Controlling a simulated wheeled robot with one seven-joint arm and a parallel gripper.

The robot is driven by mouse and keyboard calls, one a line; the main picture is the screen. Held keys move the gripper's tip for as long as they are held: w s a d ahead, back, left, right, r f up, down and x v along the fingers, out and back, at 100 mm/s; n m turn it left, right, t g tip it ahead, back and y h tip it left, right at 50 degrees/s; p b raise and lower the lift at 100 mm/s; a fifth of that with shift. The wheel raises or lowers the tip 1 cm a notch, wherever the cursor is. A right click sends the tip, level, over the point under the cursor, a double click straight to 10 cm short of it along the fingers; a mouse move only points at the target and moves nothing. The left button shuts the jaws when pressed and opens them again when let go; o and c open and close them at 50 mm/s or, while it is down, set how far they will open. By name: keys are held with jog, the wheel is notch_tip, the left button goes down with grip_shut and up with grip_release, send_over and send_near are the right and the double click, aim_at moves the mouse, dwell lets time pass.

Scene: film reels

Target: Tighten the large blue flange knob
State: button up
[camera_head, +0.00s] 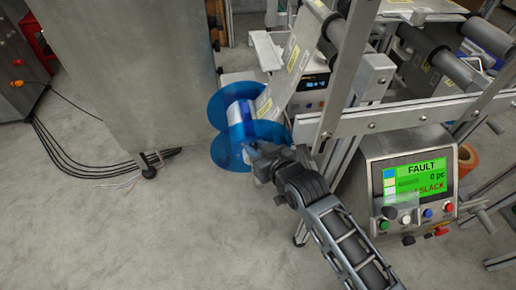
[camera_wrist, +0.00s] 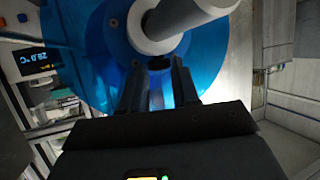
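The blue flange (camera_head: 228,150) is a translucent disc on the near side of the reel, below a second blue disc (camera_head: 222,100). In the wrist view the flange (camera_wrist: 85,50) fills the top, around a pale central shaft (camera_wrist: 185,18). A small dark part, seemingly the flange knob (camera_wrist: 160,63), shows below the shaft collar. My gripper (camera_head: 258,165) is close to the flange in the head view. In the wrist view its two fingers (camera_wrist: 160,72) are apart, with the dark part between their tips. Whether they touch it I cannot tell.
A control panel (camera_head: 412,180) showing "FAULT" and "SLACK" stands right of my arm. A metal frame rail (camera_head: 390,118) runs above it. A web of labels (camera_head: 295,65) rises from the reel. Cables (camera_head: 75,165) lie on the floor left, where open floor shows.

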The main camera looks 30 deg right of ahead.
grip_shut()
jog(key=shift+m+h, duration=0.4)
jog(key=shift+h, duration=0.1)
jog(key=shift+a+m+h+b, duration=0.15)
jog(key=shift+m+h+b, duration=0.15)
jog(key=shift+m+h, duration=0.2)
jog(key=m+h+b, duration=0.1)
jog(key=m+g+h+b, duration=0.1)
jog(key=b, duration=0.1)
jog(key=a+m+h+b, duration=0.1)
jog(key=b, duration=0.1)
jog(key=shift+w+f+h, duration=0.15)
jog(key=shift+f+h, duration=0.1)
jog(key=shift+h, duration=0.05)
jog(key=m+h+b, duration=0.1)
jog(key=m+g+h+b, duration=0.1)
jog(key=shift+w+a+r+m+g, duration=0.15)
jog(key=shift+a+r+m+g, duration=0.05)
jog(key=shift+m+g, duration=0.1)
jog(key=shift+w+a+r+m+g+h+b, duration=0.1)
jog(key=shift+m+g+h+b, duration=0.4)
jog(key=shift+m+g+h, duration=0.4)
